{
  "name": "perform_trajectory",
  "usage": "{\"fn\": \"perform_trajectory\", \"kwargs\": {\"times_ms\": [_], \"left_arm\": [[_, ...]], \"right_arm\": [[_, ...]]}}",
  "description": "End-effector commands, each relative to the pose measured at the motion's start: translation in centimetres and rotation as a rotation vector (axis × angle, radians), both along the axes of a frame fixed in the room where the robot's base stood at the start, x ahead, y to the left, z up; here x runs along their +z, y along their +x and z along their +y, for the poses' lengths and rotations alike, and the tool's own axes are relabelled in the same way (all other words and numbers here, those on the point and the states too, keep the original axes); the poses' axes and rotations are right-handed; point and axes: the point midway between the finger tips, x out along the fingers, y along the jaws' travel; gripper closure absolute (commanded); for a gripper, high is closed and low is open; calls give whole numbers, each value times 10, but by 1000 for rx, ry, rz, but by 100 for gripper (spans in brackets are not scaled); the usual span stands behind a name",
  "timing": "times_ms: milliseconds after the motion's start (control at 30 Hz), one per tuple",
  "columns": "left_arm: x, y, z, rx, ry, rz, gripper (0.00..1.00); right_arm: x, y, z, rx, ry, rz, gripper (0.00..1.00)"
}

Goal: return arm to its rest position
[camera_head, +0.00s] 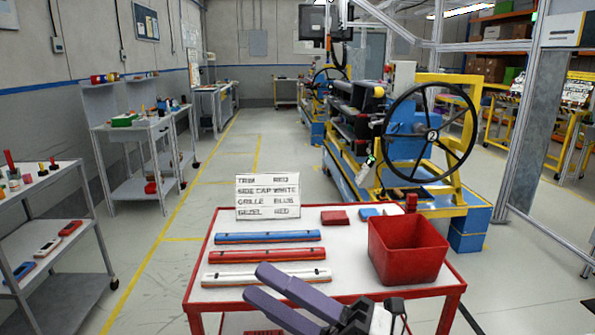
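My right gripper (256,283) shows at the bottom centre, with two purple fingers pointing left and up over the front of the red-edged table (420,291). The fingers are apart, and I see nothing held between them. The fingertips are in front of the white bar (225,279) and overlap it in the picture. Part of the wrist shows at the bottom edge. My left gripper is not in view.
A red bar (240,256) and a blue bar (240,238) lie behind the white one. A red bin (407,250) stands at right. A lettered sign (268,197) stands at the back, near small red (334,217) and blue (368,213) blocks.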

Motion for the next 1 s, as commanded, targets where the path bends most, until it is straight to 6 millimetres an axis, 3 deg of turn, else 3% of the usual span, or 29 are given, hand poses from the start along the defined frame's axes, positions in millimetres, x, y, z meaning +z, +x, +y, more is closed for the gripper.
{"fn": "perform_trajectory", "kwargs": {"times_ms": [133,267,433,600,700,800,1000], "left_arm": [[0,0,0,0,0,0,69],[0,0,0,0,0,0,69],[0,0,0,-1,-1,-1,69],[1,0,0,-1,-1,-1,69],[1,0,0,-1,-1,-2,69],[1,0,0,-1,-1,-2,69],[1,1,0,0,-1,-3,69]], "right_arm": [[-76,32,-41,-177,194,500,62],[-165,35,-85,-335,346,912,62],[-279,-5,-135,-527,513,1362,62],[-371,-77,-174,-710,654,1729,62],[-406,-118,-188,-796,716,1881,62],[-427,-149,-197,-856,758,1981,62],[-440,-170,-203,-899,786,2047,62]]}}
